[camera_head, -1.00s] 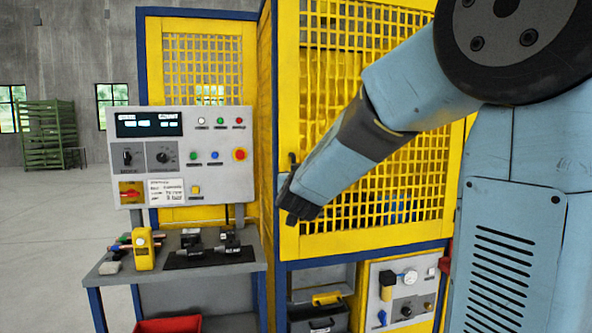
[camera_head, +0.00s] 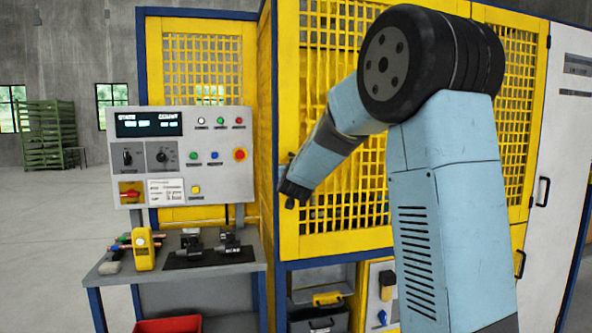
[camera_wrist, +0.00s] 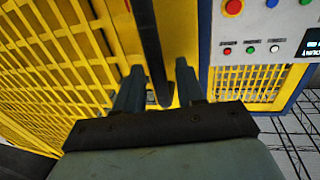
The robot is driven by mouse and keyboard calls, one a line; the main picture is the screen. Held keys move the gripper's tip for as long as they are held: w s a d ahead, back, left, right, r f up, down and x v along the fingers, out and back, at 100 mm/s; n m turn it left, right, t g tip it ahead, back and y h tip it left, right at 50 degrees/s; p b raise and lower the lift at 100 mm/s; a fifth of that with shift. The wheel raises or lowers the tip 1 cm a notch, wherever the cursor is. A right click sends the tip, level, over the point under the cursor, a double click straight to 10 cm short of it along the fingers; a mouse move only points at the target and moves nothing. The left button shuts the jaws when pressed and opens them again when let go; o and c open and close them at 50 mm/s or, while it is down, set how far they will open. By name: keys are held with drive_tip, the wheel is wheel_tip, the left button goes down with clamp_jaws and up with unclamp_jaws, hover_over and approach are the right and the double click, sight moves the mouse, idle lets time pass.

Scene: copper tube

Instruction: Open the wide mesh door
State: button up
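The wide yellow mesh door (camera_head: 335,215) fills the front of the blue-framed cell in the head view and looks closed. My gripper (camera_head: 289,194) is at the door's left edge, around mid-height. In the wrist view, a dark upright bar handle (camera_wrist: 147,35) runs down between the two fingers of my gripper (camera_wrist: 160,68). The fingers stand apart with small gaps on either side of the bar, so my gripper looks open around it. Firm contact cannot be made out. In the head view my gripper and forearm hide most of the handle, and my arm covers the middle of the door.
A control panel (camera_head: 188,120) with buttons stands left of the door, above a grey bench (camera_head: 115,272) with tools. A red bin (camera_head: 168,324) sits below. A white cabinet door (camera_head: 565,150) is at right. Open floor (camera_head: 45,235) lies at far left.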

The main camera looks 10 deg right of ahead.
drive_tip(key=shift+w+d, duration=0.1)
drive_tip(key=shift+w, duration=0.25)
clamp_jaws()
idle(0.3)
